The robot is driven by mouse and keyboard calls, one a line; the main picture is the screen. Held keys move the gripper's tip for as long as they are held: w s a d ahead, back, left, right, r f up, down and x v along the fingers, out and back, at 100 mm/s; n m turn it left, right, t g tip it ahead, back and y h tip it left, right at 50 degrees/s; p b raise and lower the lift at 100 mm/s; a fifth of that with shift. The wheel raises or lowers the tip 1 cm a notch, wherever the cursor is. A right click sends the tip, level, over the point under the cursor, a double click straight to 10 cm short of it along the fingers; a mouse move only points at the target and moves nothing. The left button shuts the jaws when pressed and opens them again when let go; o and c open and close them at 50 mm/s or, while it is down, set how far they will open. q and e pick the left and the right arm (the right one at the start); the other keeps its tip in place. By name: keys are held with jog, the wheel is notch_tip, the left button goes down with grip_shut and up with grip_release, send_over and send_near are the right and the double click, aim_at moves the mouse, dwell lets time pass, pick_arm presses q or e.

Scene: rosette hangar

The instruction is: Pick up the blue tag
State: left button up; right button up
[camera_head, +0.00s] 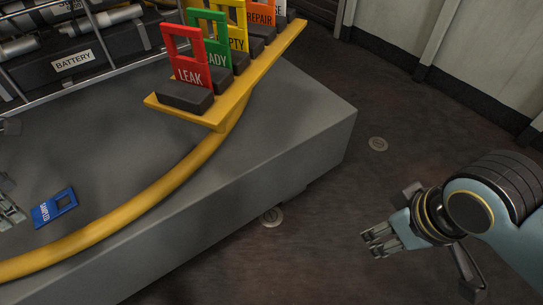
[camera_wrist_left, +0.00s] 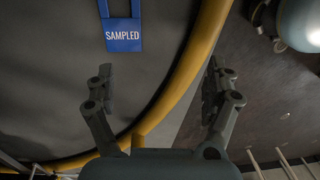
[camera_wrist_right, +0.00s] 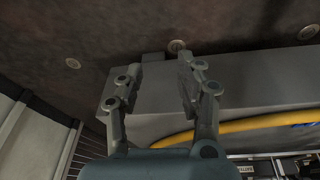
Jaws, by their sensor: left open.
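The blue tag (camera_head: 42,212), marked SAMPLED, lies flat on the grey tabletop (camera_head: 85,160) at the left, inside the curved yellow rail. It has a rectangular cut-out at one end. It also shows at the top of the left wrist view (camera_wrist_left: 124,43). My left gripper (camera_head: 12,212) is partly cut off at the left edge of the head view, just left of the tag. Its fingers are wide apart and empty in the left wrist view (camera_wrist_left: 160,85).
A yellow rail (camera_head: 135,205) curves along the table edge. A yellow shelf (camera_head: 215,112) holds several upright tags, including a red LEAK tag (camera_head: 190,68). A rack with a battery box (camera_head: 75,62) stands at the back left. Open floor (camera_head: 330,190) lies right of the table.

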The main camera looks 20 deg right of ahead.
pick_arm(q)
jog(key=w+t+b, duration=0.1)
jog(key=w+b, duration=0.1)
jog(key=w, duration=0.3)
jog(key=b, duration=0.3)
send_over(52, 208)
jog(key=f, duration=0.5)
jog(key=shift+s+a+f, duration=0.2)
jog(key=shift+f, duration=0.25)
notch_tip(52, 208, down, 3)
jog(key=b, duration=0.3)
jog(key=shift+w+d+r, duration=0.1)
jog(key=shift+w+r, duration=0.05)
jog(key=shift+f+b, duration=0.5)
jog(key=shift+f, duration=0.1)
jog(key=shift+f+b, duration=0.45)
jog(key=shift+f, duration=0.1)
pick_arm(e)
notch_tip(52, 208, down, 9)
jog(key=w+a+t, duration=0.1)
jog(key=t, duration=0.6)
jog(key=shift+w+a, duration=0.15)
jog(key=shift+w, duration=0.1)
pick_arm(q)
jog(key=shift+f+p, duration=0.2)
jog(key=shift+p, duration=0.2)
pick_arm(e)
jog(key=shift+w+r, duration=0.15)
jog(key=shift+r, duration=0.3)
